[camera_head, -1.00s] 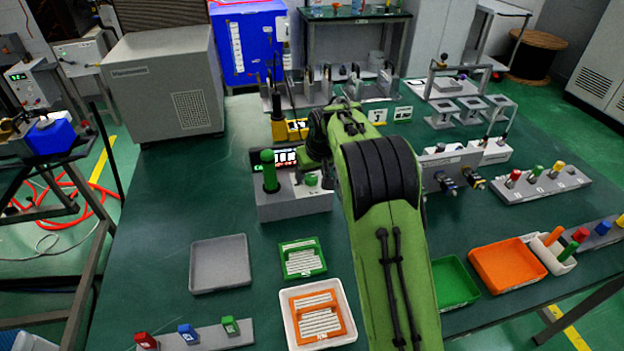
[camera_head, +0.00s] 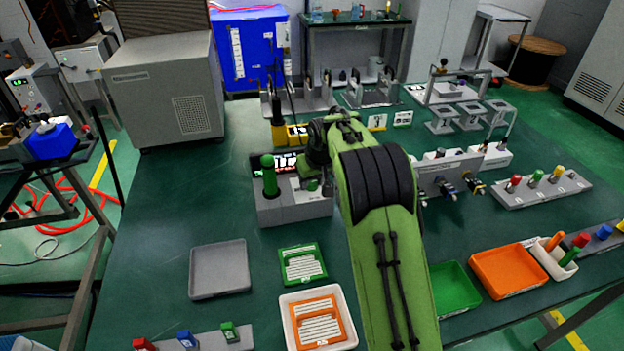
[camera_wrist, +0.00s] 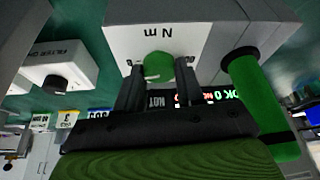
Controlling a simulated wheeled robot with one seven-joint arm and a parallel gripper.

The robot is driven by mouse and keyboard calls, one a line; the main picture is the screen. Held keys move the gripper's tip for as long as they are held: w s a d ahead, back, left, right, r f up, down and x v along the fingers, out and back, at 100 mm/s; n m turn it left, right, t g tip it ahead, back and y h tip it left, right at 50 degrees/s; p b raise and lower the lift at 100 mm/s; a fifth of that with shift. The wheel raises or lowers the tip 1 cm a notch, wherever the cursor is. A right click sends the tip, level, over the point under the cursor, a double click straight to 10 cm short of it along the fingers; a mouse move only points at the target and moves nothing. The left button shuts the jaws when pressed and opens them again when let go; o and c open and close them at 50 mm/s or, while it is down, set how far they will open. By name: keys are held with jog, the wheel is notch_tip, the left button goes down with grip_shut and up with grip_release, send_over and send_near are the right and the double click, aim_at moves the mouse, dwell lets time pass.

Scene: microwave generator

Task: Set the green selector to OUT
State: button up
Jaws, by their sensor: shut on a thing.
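The green selector (camera_wrist: 158,67) is a round green knob on the face of a grey box (camera_head: 290,213). My gripper (camera_wrist: 158,74) is shut on this knob, with one dark finger on each side of it in the wrist view. The box face there bears the letters "N m", and a small label below the knob is partly hidden by the fingers. In the head view my gripper (camera_head: 314,182) is at the right part of the box, and the arm and wrist hide much of the knob. The knob's pointing direction cannot be told.
A tall green handle (camera_head: 269,176) stands on the same box, close beside my gripper; it also shows in the wrist view (camera_wrist: 258,105). A lit display (camera_head: 287,161) is behind it. A grey tray (camera_head: 219,269) and a green-framed rack (camera_head: 302,264) lie in front.

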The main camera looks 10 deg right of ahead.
jog(key=n+y+p, duration=0.1)
jog(key=n+p, duration=0.1)
jog(key=n+g+y+p, duration=0.1)
jog(key=n+p, duration=0.2)
jog(key=shift+d+r+n, duration=0.15)
jog(key=shift+r+n, duration=0.05)
jog(key=shift+n, duration=0.1)
jog(key=n+g+p, duration=0.1)
jog(key=n+p, duration=0.1)
jog(key=p, duration=0.1)
jog(key=n+y+p, duration=0.1)
jog(key=n+p, duration=0.1)
jog(key=n, duration=0.1)
jog(key=shift+w+n+g+p, duration=0.15)
jog(key=shift+n+g+p, duration=0.15)
jog(key=shift+g+p, duration=0.1)
jog(key=n+g+p, duration=0.1)
jog(key=n+p, duration=0.1)
jog(key=shift+n+y, duration=0.3)
jog(key=shift+y, duration=0.1)
jog(key=shift+w+f+n+g, duration=0.15)
jog(key=shift+n+g, duration=0.45)
jog(key=shift+n, duration=1)
jog(key=o, duration=1)
jog(key=shift+o, duration=0.2)
